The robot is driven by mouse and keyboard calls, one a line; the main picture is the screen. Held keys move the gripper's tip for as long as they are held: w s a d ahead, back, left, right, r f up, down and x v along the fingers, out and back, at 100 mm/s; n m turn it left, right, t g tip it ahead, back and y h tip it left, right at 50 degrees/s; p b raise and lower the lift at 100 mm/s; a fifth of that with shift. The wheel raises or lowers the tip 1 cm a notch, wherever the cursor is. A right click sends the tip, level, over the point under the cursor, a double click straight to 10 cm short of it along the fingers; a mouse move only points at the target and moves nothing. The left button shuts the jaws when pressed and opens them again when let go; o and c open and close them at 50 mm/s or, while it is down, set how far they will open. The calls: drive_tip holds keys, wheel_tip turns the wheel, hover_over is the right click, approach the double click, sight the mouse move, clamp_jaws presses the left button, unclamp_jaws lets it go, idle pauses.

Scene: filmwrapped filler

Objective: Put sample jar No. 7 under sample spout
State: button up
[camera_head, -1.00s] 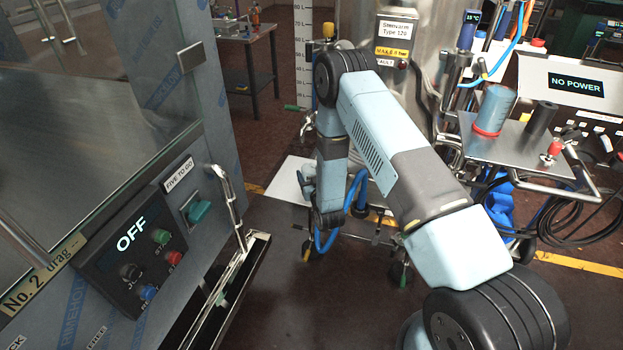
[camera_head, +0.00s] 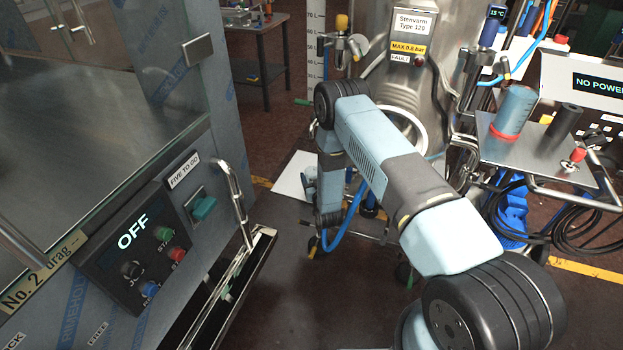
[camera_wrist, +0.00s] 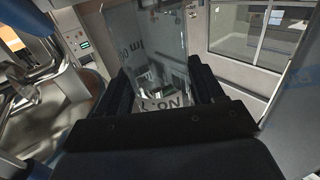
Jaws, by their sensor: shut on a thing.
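A clear glass jar (camera_wrist: 152,58) with dark lettering stands between the fingers of my gripper (camera_wrist: 163,90) in the wrist view. The fingers are shut on it, one at each side. The lettering is upside down and partly legible as "No."; I cannot read the number with certainty. In the head view my arm reaches toward a steel vessel labelled "Stenvarm Type 120" (camera_head: 446,45); the gripper and jar are not clearly seen there.
A cabinet with an "OFF" panel (camera_head: 140,250) and a protruding metal handle (camera_head: 232,195) stands at the left. A steel shelf (camera_head: 535,150) at the right carries a blue cylinder with a red base ring (camera_head: 513,112). Cables lie below it. Dark floor (camera_head: 310,300) is open in front.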

drive_tip(key=shift+w+d+f, duration=0.1)
drive_tip(key=shift+d+f, duration=0.25)
drive_tip(key=o, duration=1.1)
drive_tip(key=shift+f, duration=0.1)
drive_tip(key=v, duration=1.2)
